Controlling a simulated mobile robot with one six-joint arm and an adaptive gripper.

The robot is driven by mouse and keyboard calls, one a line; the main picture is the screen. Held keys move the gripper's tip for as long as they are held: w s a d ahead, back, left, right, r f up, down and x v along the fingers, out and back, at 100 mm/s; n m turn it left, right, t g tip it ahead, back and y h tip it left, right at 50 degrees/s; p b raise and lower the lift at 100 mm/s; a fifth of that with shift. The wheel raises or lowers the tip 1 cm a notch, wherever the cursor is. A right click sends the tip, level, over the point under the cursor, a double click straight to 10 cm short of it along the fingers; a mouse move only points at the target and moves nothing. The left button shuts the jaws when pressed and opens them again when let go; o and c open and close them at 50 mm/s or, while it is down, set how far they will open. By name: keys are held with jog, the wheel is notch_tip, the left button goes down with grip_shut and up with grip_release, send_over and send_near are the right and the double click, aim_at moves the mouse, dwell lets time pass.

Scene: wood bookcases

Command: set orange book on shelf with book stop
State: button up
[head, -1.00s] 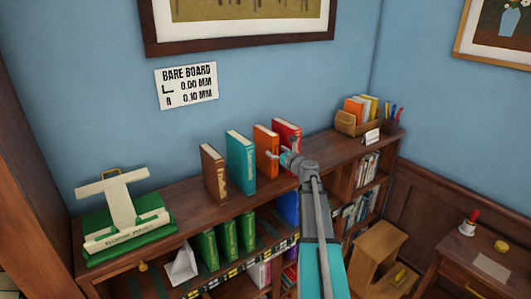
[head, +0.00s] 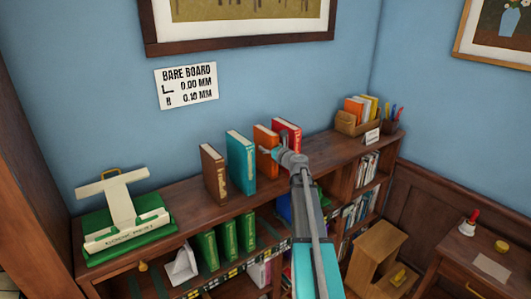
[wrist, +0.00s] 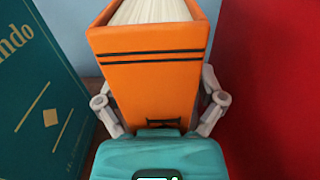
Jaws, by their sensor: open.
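The orange book (head: 263,137) stands upright on top of the bookcase, between a teal book (head: 241,163) and a red book (head: 288,131). My gripper (head: 268,151) is at its spine. In the wrist view the open fingers (wrist: 158,92) stand on either side of the orange book (wrist: 150,62); whether they touch its covers I cannot tell. The finger ends are partly hidden. A white wedge-shaped piece (head: 181,265), perhaps the book stop, stands on the shelf below, left of several green books (head: 228,239).
A brown book (head: 214,173) stands left of the teal one. A green and white book rest (head: 125,222) sits at the far left of the top. A wooden book box (head: 350,123) stands at the right. A step stool (head: 377,256) is on the floor.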

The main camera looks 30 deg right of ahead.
dwell(0.4)
grip_shut()
